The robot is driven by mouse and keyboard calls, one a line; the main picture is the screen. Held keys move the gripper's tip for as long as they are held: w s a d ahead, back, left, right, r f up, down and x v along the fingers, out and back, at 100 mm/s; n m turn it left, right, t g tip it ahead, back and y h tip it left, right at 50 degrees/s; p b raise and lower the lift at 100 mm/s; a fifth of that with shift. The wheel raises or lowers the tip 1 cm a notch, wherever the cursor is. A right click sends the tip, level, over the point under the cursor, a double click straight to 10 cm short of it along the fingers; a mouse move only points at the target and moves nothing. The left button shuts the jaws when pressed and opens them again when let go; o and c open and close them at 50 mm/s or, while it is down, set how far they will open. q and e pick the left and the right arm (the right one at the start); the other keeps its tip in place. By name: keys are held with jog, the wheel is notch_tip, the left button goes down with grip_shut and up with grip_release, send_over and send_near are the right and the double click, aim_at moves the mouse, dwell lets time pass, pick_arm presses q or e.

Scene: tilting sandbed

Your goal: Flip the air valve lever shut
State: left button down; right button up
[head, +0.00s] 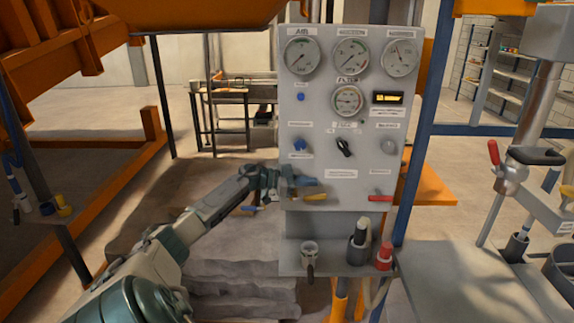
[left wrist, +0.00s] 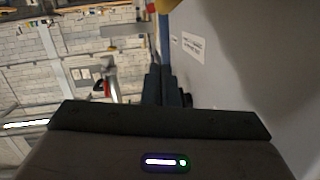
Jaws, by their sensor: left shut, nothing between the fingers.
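The grey control panel (head: 325,120) stands ahead of me, with an AIR gauge (head: 302,56) at its upper left. A yellow lever (head: 316,197) lies about level at the panel's lower left, and a red lever (head: 380,198) at its lower right. I cannot read which label marks the air valve. My left gripper (head: 308,182) is shut and empty, just above the yellow lever; I cannot tell whether they touch. In the left wrist view, the shut fingers (left wrist: 166,85) lie beside the panel face, with a yellow part (left wrist: 165,5) beyond them. My right gripper is out of view.
Knobs, including a black selector (head: 344,147), stick out of the panel above my gripper. A shelf (head: 330,262) below holds a cup and a red-capped bottle (head: 384,256). A blue post (head: 421,130) stands to the right. Grey stacked blocks (head: 235,285) lie below my left arm.

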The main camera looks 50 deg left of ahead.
pick_arm(q)
jog(key=s+a+r+b, duration=0.3)
jog(key=s+a+r, duration=0.1)
jog(key=s+r, duration=0.1)
jog(key=shift+s, duration=0.7)
